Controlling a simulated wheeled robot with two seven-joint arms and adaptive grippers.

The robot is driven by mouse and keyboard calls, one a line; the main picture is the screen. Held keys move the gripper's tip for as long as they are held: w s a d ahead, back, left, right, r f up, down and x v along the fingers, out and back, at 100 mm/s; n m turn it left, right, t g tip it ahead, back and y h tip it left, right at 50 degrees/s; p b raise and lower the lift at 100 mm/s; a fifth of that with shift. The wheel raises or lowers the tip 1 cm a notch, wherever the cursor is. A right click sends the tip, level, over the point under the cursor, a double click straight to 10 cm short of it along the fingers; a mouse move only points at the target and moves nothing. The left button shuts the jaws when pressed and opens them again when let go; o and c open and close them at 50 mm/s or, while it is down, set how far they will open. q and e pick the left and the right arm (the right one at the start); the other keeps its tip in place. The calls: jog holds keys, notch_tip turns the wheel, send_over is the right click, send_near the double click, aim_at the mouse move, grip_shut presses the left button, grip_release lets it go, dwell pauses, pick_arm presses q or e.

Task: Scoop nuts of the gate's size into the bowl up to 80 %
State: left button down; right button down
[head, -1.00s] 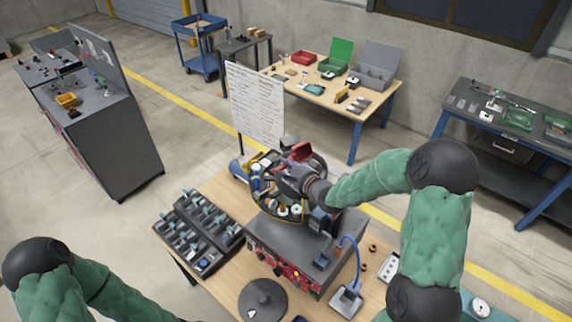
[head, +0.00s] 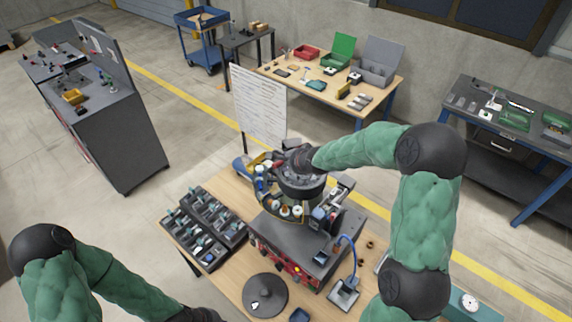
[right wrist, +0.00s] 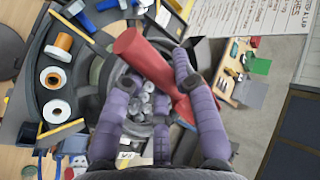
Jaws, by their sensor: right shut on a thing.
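The dark round feeder bowl (head: 303,190) stands on a grey machine with a red front panel (head: 285,272). My right gripper (right wrist: 157,72) is shut on a red scoop (right wrist: 145,55), with its purple fingers either side of it. Several silver nuts (right wrist: 150,98) show between and below the fingers, inside the bowl. The scoop's lower end is partly hidden by the fingers, so I cannot tell how many nuts it holds. In the head view the right wrist is over the bowl and hides the scoop. My left gripper is out of view.
A curved tray (head: 283,212) with white and orange round parts runs along the bowl's near side. A black rack (head: 203,228) stands left. A dark disc with a knob (head: 265,296) lies in front. A white printed board (head: 260,105) stands behind.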

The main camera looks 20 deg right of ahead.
jog(key=shift+w+r+g, duration=0.15)
jog(key=shift+r+g, duration=0.05)
jog(key=shift+g, duration=0.2)
jog(key=shift+w+g+b, duration=0.1)
jog(key=shift+g+b, duration=0.2)
jog(key=shift+b, duration=0.4)
jog(key=shift+a+r+g+b, duration=0.1)
jog(key=shift+r+g+b, duration=0.25)
jog(key=shift+b, duration=0.7)
jog(key=shift+r+g+h+p, duration=0.25)
jog(key=shift+h+p, duration=0.05)
jog(key=shift+p, duration=0.35)
jog(key=shift+w+r+g+p, duration=0.25)
jog(key=shift+g+p, duration=0.35)
jog(key=shift+p, duration=0.2)
jog(key=shift+w+a+r+g+h, duration=0.1)
jog(key=shift+r+g+h, duration=0.2)
jog(key=shift+g, duration=0.2)
jog(key=shift+w+r+g+h, duration=0.3)
jog(key=shift+r+g, duration=0.1)
jog(key=shift+g, duration=0.6)
